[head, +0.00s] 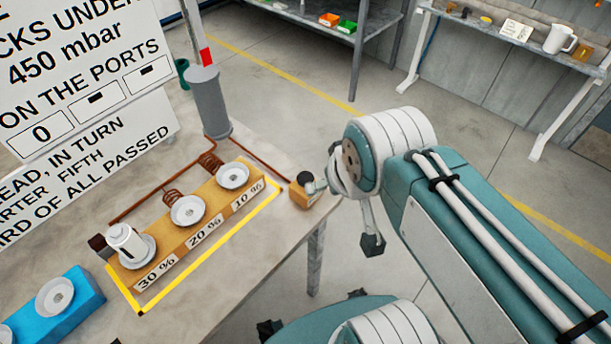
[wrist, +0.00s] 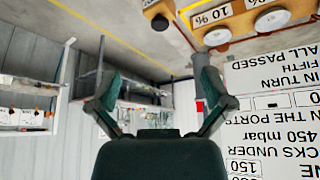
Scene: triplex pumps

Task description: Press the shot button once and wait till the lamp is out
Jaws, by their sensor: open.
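A small wooden box with a round black knob on top (head: 304,180) sits at the table's right edge in the head view; it appears to be the shot button. It also shows at the top of the wrist view (wrist: 160,21), which is upside down. My gripper (wrist: 155,85) is open and empty, with its two dark fingers spread apart. The box lies outside the space between them. In the head view my arm's end is close to the right of the box, and I cannot tell whether they touch. I cannot make out a lit lamp.
A wooden rail (head: 205,215) carries plates marked 30 %, 20 % and 10 %; a white cylinder (head: 125,241) stands on the 30 % plate. A grey column (head: 208,103) stands behind. A blue block (head: 70,303) is at lower left.

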